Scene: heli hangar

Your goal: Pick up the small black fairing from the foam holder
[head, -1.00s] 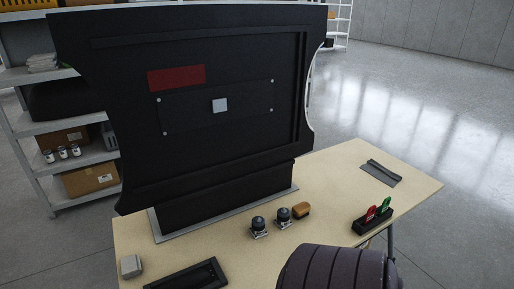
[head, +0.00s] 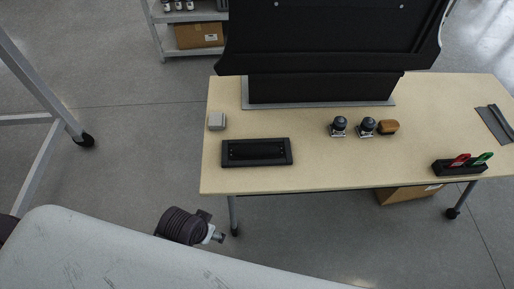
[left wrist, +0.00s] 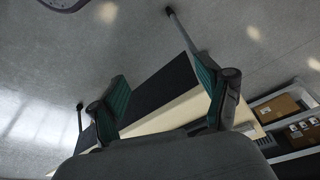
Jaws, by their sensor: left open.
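The foam holder (head: 229,161) is a black rectangular tray lying flat near the front left of the table in the head view. A dark elongated shape, seemingly the small black fairing (head: 257,150), lies inside it, hard to separate black on black. In the left wrist view my left gripper (left wrist: 162,85) is open, its two green-padded fingers apart with nothing held between them. In the head view a dark ribbed arm part of mine hangs before the table's front left corner, apart from the holder; its fingers are not clear. My right gripper does not show.
On the table (head: 300,175) stand a grey block (head: 216,121), two dark-topped knobs (head: 339,126), a brown block (head: 389,127) and a black rack (head: 459,168) with red and green items. A large black panel (head: 330,45) rises behind the holder.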

